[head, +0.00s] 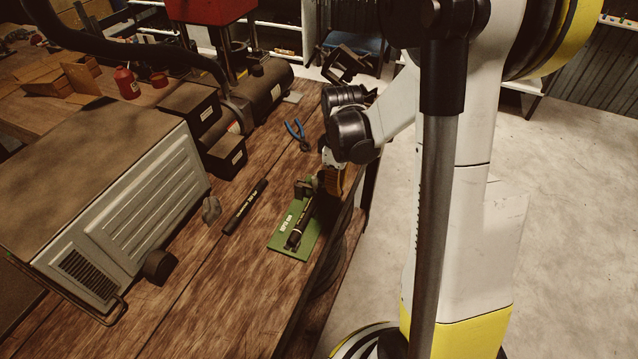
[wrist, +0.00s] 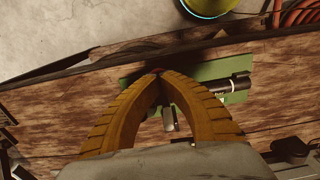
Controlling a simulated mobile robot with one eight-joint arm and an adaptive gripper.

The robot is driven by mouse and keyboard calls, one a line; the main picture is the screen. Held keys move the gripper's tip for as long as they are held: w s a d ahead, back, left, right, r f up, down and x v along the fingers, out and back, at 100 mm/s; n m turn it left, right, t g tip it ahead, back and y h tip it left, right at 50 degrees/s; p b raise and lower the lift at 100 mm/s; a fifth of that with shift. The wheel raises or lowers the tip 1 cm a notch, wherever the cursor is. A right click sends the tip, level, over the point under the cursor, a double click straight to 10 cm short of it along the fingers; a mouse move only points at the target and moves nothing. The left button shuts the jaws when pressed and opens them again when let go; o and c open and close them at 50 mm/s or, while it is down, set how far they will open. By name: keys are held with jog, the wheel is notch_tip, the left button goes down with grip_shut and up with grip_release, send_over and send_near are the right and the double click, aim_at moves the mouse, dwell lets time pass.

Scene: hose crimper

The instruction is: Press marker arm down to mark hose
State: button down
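A green base plate (head: 283,246) lies near the right edge of the wooden table, with a black cylindrical piece (head: 296,234) over it. I take this piece to be part of the marker arm, but cannot tell whether it is raised or down. My gripper (head: 332,190) is at the far end of the plate. In the wrist view its yellow fingers (wrist: 160,74) curve together and their tips meet over the green plate (wrist: 212,70). The black piece with a silver band (wrist: 232,85) is right of the fingers. A small grey part (wrist: 169,119) shows between them. Nothing is clearly held.
A black hose (head: 245,206) with lettering lies left of the plate. Blue-handled pliers (head: 298,135) lie behind. A large grey machine (head: 125,205) and black boxes (head: 226,152) fill the left side. Open floor (head: 570,220) lies to the right.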

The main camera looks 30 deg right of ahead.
jog(key=shift+f, duration=0.25)
jog(key=shift+r, duration=0.1)
notch_tip(320, 180, up, 13)
jog(key=p, duration=0.9)
dwell(0.3)
dwell(0.5)
